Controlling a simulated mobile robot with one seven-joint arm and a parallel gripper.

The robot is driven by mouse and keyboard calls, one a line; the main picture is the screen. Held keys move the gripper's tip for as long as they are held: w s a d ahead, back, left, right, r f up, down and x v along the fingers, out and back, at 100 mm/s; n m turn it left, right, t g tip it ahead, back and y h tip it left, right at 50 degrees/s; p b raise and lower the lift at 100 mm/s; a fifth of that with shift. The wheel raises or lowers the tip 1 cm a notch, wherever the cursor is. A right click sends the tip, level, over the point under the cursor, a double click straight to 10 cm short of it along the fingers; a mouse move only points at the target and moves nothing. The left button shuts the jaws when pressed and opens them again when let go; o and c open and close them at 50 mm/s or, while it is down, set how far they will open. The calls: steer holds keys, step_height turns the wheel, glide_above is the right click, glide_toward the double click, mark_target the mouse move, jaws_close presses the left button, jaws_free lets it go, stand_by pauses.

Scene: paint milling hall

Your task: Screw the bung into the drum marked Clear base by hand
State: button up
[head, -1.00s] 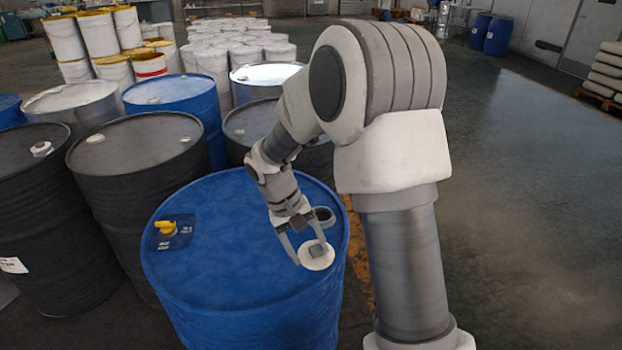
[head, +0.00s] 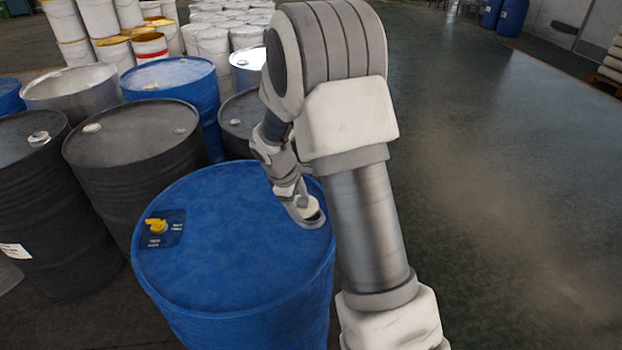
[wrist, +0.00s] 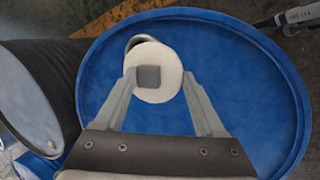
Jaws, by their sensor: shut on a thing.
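The blue drum (head: 215,260) stands upright in front of me. The bung also shows in the head view (head: 308,207), over the ringed opening near the drum's right rim. Part of the opening's ring (wrist: 131,40) shows beside the bung in the wrist view. Most of the opening is hidden, and I cannot tell whether the bung sits in it.
Dark drums (head: 130,150) stand close on the left, with another blue drum (head: 170,80) behind. White pails (head: 225,50) fill the back. The floor on the right (head: 500,220) is open.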

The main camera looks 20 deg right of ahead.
mark_target(305, 212)
steer(key=w+d+n, duration=0.1)
steer(key=w+d+r+n+t+p, duration=0.1)
steer(key=d+n, duration=0.1)
steer(key=w+d+n+y+p, duration=0.1)
steer(key=n, duration=0.1)
steer(key=shift+w+d+r, duration=0.15)
steer(key=shift+d+r, duration=0.05)
steer(key=shift+r, duration=0.15)
steer(key=shift+f+b, duration=2.05)
steer(key=shift+f, duration=0.6)
steer(key=shift+f+n+t, duration=0.25)
steer(key=shift+n+t, duration=0.05)
steer(key=shift+n, duration=0.1)
steer(key=shift+f+b, duration=0.45)
steer(key=shift+f+b, duration=0.8)
steer(key=shift+f, duration=0.3)
steer(key=o, duration=1.3)
steer(key=shift+o, duration=0.2)
steer(key=p+v, duration=0.1)
steer(key=v, duration=1.6)
steer(key=shift+r+p, duration=0.25)
steer(key=shift+p, duration=0.05)
